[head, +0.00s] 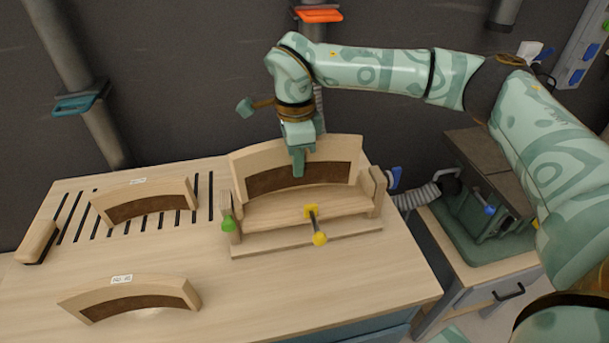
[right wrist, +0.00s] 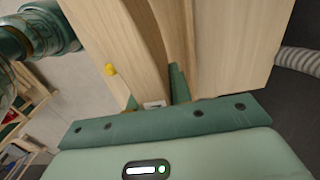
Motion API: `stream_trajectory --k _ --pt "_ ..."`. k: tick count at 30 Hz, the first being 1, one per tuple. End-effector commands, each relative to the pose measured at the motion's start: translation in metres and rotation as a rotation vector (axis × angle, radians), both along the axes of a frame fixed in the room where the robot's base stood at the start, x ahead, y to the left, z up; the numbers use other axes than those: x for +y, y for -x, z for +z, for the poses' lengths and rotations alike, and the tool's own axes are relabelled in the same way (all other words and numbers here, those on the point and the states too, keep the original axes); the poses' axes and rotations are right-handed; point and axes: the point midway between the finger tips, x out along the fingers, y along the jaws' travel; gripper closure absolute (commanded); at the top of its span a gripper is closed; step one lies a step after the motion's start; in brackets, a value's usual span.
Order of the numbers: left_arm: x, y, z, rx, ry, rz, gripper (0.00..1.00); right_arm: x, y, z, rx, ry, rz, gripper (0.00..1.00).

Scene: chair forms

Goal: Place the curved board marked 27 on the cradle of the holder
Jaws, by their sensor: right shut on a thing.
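A curved light-wood board with a brown inner face (head: 337,173) is held at the top middle of its edge by my right gripper (head: 298,165). My right gripper is shut on it, with one finger (right wrist: 179,84) showing against the wood in the right wrist view. The board's number cannot be read; a small white label (right wrist: 153,104) is mostly hidden by the gripper. The wooden holder (head: 306,238) has a green knob, a yellow knob and a blue knob. The board stands upright behind the holder's front rail; I cannot tell whether it touches the cradle. My left gripper is not in view.
Another curved board (head: 145,200) lies on the slotted left part of the wooden table (head: 230,300). A further curved board (head: 130,298) lies near the front left. Their labels are too small to read. A green machine (head: 485,205) stands on the cabinet at right.

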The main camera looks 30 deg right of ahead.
Motion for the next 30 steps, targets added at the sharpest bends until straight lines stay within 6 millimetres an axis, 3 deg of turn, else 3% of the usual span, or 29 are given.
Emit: stream_trajectory --k 3,13,18,29,30 --pt "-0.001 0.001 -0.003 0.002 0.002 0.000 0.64 -0.012 -0.008 -0.017 -0.001 -0.002 -0.003 1.00" --pt "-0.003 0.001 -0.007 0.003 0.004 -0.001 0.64 -0.027 -0.018 -0.039 -0.001 -0.002 -0.001 1.00" --pt "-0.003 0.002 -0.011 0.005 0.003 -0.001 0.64 -0.026 -0.017 -0.066 0.000 -0.002 0.001 1.00" --pt "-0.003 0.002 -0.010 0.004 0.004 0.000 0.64 -0.026 -0.018 -0.070 -0.003 -0.001 0.001 1.00" --pt "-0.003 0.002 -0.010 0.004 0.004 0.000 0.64 -0.026 -0.017 -0.071 -0.002 0.000 0.001 0.74"
